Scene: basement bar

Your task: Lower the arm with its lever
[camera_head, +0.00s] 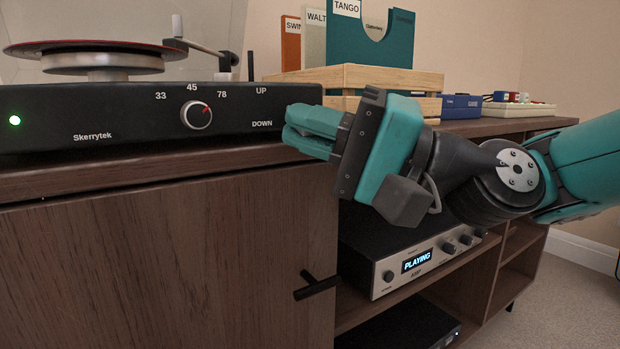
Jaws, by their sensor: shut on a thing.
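The black turntable (120,118) stands on the wooden cabinet at the left. Its front carries the words UP (261,90) and DOWN (262,124) near the right end. My gripper (298,127) comes in from the right, its teal fingers shut at the turntable's right end, beside DOWN. The fingers hide the lever, so its position cannot be told. The tonearm (200,49) shows at the right edge of the red-rimmed record (90,46); whether its tip touches the record cannot be told.
A speed knob (196,115) sits left of the lever words. A wooden crate (400,77) with record sleeves stands behind my gripper. Below, an amplifier (415,262) reading PLAYING sits on the shelf, and a black door handle (318,287) sticks out.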

